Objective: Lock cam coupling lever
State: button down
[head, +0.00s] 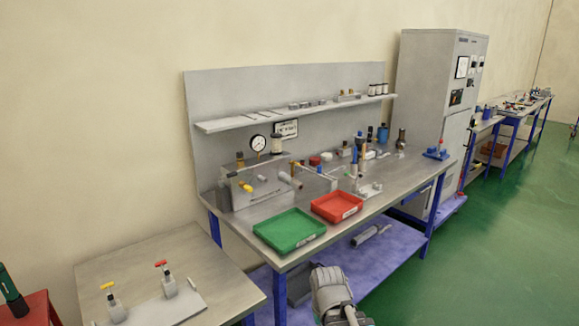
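I cannot tell for certain which part is the cam coupling lever at this size. The main bench (235,235) carries a grey metal block (262,190) with a yellow handle (246,187) on its front. A grey cylindrical fitting (291,180) sticks out at the block's right, beside thin metal rods. My gripper (345,315) is at the bottom edge, low in front of the bench and apart from these fittings. Its fingers are cut off or too small to read, and nothing held is visible.
A green tray (262,241) and a red tray (318,213) line the front edge. A tall grey cabinet (425,90) stands right. Green floor (480,260) is clear.

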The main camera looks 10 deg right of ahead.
aim_at(292, 162)
jog(key=u, duration=0.5)
jog(key=k, duration=1.15)
jog(key=u, duration=0.2)
jog(key=i, duration=1.1)
jog(key=z, duration=0.6)
jog(key=i, duration=1)
jog(key=z, duration=0.25)
